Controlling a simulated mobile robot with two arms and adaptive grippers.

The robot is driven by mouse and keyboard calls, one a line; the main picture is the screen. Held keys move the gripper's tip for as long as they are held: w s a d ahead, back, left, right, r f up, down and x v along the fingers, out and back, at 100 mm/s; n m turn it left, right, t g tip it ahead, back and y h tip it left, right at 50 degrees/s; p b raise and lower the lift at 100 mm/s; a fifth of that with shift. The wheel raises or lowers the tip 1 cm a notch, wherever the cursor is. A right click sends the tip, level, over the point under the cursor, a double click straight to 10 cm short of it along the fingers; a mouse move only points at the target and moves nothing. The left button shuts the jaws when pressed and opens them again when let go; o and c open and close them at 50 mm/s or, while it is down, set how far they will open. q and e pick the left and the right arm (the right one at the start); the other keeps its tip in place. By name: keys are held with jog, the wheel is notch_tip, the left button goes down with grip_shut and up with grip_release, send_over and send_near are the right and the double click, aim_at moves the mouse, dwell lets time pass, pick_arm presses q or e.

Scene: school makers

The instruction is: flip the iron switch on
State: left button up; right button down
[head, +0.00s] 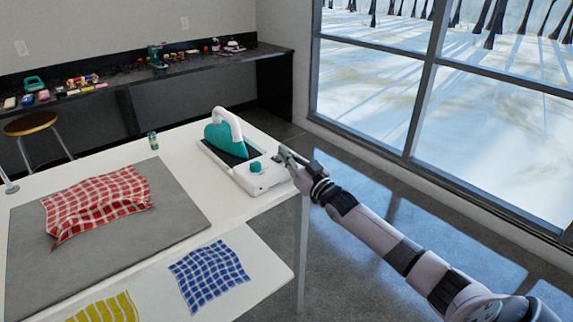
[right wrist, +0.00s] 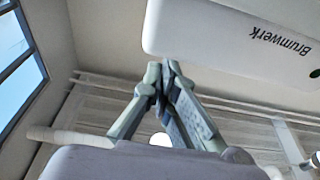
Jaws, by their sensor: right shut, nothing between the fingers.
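The iron station (head: 262,180) is a white base at the right end of the white table. A teal iron with a white handle (head: 225,135) rests on its back part, and a teal knob (head: 256,167) sits on its front part. My right gripper (head: 285,153) is shut and empty at the base's right edge. In the right wrist view the closed fingertips (right wrist: 166,68) are close to the white housing marked "Brumwerk" (right wrist: 235,35); I cannot tell if they touch. A small green spot (right wrist: 315,73) shows on the housing. I cannot clearly make out the switch. My left gripper is not in view.
A grey mat (head: 100,260) with a red checked cloth (head: 98,203) lies on the table. A small can (head: 153,140) stands near the back edge. Blue (head: 209,275) and yellow (head: 105,308) cloths lie in front. Floor is open right of the table, before the window.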

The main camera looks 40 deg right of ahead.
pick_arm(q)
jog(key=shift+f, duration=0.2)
pick_arm(e)
jog(key=shift+f, duration=0.25)
